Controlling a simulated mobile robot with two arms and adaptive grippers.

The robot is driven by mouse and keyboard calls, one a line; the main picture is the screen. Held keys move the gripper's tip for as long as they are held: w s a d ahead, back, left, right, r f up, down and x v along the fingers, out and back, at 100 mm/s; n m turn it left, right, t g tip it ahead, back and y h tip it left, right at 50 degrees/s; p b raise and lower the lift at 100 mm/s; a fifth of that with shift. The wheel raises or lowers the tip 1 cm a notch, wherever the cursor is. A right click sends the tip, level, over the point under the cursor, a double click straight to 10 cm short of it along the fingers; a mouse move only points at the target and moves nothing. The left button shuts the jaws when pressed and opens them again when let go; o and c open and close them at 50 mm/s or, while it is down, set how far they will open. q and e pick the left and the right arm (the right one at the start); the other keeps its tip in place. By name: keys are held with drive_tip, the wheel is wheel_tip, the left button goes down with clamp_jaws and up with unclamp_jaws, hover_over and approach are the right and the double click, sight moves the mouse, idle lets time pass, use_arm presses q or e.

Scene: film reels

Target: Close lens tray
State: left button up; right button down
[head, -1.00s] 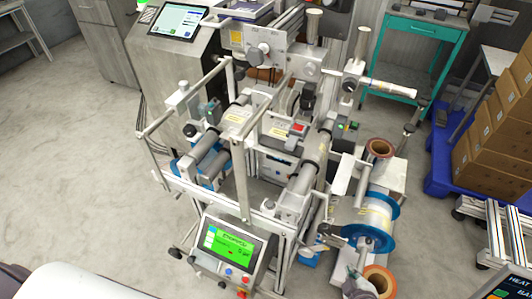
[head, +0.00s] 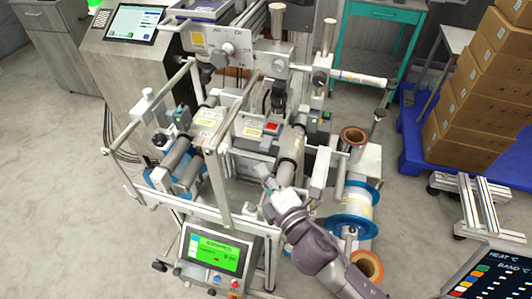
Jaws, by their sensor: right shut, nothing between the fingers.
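The film machine (head: 206,122) fills the middle of the head view, with rollers, a metal frame and printed labels. A grey-white box-like unit (head: 252,143) sits low inside the frame, between the rollers. I cannot clearly make out the lens tray or how far it is open. My right gripper (head: 262,178) comes in from the lower right and reaches into the machine's front. Its fingers are shut and empty, just in front of the unit; I cannot tell whether they touch anything. My left gripper is not in view.
A control panel with a green screen (head: 213,253) stands at the front, left of my right arm. A film reel with blue flanges (head: 352,208) is close on the arm's right. Frame bars and rollers crowd the gripper. Stacked cartons (head: 482,85) stand at the right.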

sight(270, 148)
drive_tip(key=shift+w+d+p, duration=0.2)
drive_tip(key=shift+w+p, duration=0.05)
drive_tip(key=shift+w, duration=0.95)
drive_tip(key=shift+w+d+p, duration=0.2)
drive_tip(key=shift+w, duration=0.95)
drive_tip(key=shift+w+d, duration=0.3)
drive_tip(key=shift+w, duration=0.55)
drive_tip(key=shift+w+d, duration=0.25)
drive_tip(key=shift+w, duration=0.55)
drive_tip(key=shift+s, duration=0.15)
